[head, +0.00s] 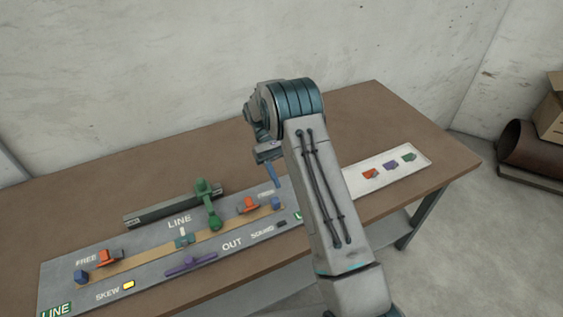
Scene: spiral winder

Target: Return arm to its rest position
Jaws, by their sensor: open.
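My arm rises from the lower right of the head view and bends at a dark teal joint above the table. My gripper (271,174) hangs below that joint, left of the forearm. It points down over the back right part of the grey panel (60,271). A blue finger shows; the rest of the jaws is hard to make out. I see nothing held. The gripper looks apart from the green lever (210,207) and the right orange block (248,204). My forearm hides the panel's right end.
The panel on the brown table (385,108) also carries a left orange block (109,257), blue blocks and a purple bar (190,264). A white tray (425,161) with orange, purple and green pieces lies right of my forearm. The table's back right is clear; a wall stands behind.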

